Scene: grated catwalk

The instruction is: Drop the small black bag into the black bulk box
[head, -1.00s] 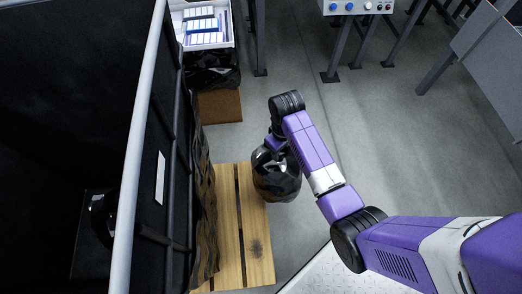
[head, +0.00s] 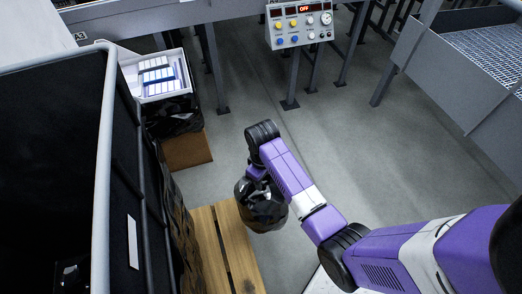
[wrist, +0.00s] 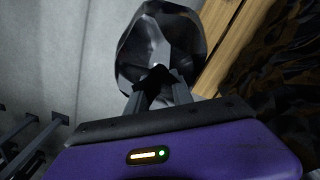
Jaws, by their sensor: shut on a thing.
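The small black bag (head: 262,207) is a shiny dark bundle hanging from my gripper (head: 257,172) in the head view. It also shows in the wrist view (wrist: 160,45), where my gripper (wrist: 158,88) is shut on its gathered top. The bag hangs beside the wooden pallet's edge, to the right of the black bulk box (head: 60,130). The bulk box is large, with dark walls and a pale grey rim, at the left of the head view. Its inside is very dark; a dim object shows near the bottom left.
A wooden pallet (head: 230,245) with black wrap sits right of the box. Behind are a white tray of packs (head: 158,78) and a cardboard box (head: 186,150). A control panel (head: 300,24) stands at the back. Grey floor (head: 350,130) is clear in the middle.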

